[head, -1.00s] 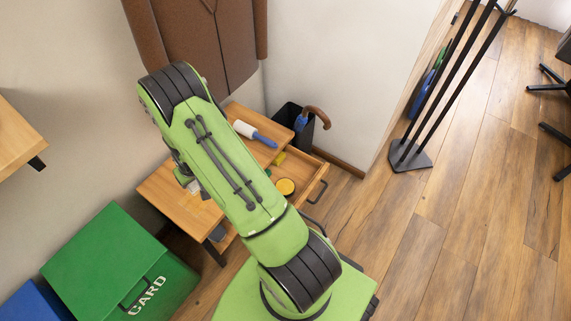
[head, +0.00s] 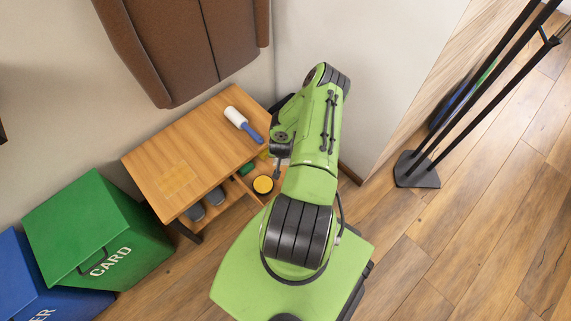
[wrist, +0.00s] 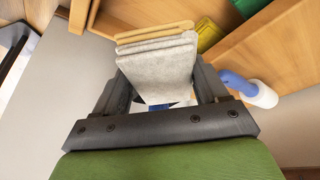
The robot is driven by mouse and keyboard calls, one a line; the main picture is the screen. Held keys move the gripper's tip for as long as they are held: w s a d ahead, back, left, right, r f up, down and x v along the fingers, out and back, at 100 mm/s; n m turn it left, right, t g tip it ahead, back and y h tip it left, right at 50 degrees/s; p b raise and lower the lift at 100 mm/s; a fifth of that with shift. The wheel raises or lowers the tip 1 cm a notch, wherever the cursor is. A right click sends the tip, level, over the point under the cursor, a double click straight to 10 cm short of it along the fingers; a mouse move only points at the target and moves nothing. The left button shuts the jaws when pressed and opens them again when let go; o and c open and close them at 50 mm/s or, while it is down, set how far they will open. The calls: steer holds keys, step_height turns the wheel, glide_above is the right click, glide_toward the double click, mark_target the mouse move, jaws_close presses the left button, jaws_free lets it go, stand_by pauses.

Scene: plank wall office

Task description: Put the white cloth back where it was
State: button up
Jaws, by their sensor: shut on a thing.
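The white cloth (wrist: 160,72) is a folded grey-white pad in the wrist view. My gripper (wrist: 158,88) is shut on it, with a dark finger on each side. Tan folded layers (wrist: 155,33) show just beyond the cloth; I cannot tell whether they touch it. In the head view my arm hides the cloth and most of the gripper, which is by the right side of the wooden table (head: 165,145).
A white and blue lint roller (head: 236,118) lies on the tabletop. A brown coat (head: 170,50) hangs above the table. A green CARD bin (head: 90,230) stands at left, a black stand (head: 418,170) at right.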

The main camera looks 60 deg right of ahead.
step_height(320, 180, down, 7)
steer(key=b, duration=0.2)
steer(key=shift+f+b, duration=0.2)
steer(key=shift+b, duration=0.15)
steer(key=o, duration=0.9)
steer(key=shift+o, duration=0.2)
steer(key=shift+r, duration=0.1)
